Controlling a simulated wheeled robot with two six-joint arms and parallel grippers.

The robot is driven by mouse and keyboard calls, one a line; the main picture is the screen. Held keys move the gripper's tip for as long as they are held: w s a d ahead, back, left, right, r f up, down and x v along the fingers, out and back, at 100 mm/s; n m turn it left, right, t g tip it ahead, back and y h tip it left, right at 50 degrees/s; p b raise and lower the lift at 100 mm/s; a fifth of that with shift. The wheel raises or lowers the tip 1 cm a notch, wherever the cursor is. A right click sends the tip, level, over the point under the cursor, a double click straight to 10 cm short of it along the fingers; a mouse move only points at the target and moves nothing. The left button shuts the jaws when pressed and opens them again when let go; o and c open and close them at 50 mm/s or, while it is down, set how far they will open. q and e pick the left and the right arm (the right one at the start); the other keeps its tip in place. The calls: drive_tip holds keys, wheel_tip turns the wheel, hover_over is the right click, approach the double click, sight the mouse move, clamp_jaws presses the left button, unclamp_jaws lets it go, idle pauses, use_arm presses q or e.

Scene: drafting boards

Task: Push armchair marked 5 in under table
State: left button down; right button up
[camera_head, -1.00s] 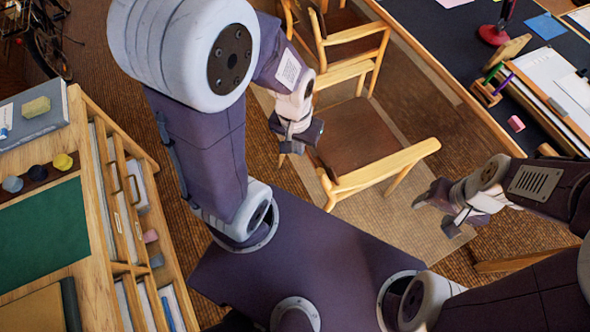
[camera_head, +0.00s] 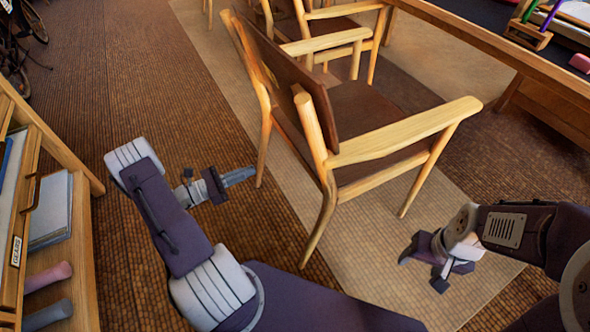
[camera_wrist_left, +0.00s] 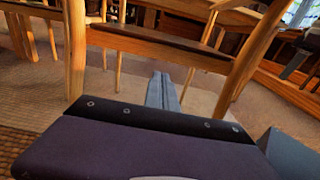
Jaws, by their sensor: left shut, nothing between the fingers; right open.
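The nearest armchair (camera_head: 380,150) has a light wood frame, a brown seat and a brown back panel. It stands upright on the pale carpet strip, out from the table (camera_head: 475,35). No number shows on it, so I cannot tell if it is the one marked 5. My left gripper (camera_head: 240,176) is shut and empty, low behind the chair back, close to a rear leg. In the left wrist view its fingers (camera_wrist_left: 162,92) point toward the space below the chair's back panel (camera_wrist_left: 155,45). I cannot tell if they touch. My right gripper (camera_head: 425,267) is open and empty, right of the chair.
Another wooden armchair (camera_head: 335,22) stands just beyond the near one, toward the top. A wooden shelf unit (camera_head: 75,270) with folders is at the left edge. Brown carpet (camera_head: 130,75) is clear between shelf and chairs. A bicycle (camera_head: 25,20) stands at the top left.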

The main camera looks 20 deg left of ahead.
use_arm(q)
approach(294, 152)
drive_tip(key=x, duration=0.6)
drive_tip(key=shift+w+d, duration=0.15)
drive_tip(key=shift+d, duration=0.15)
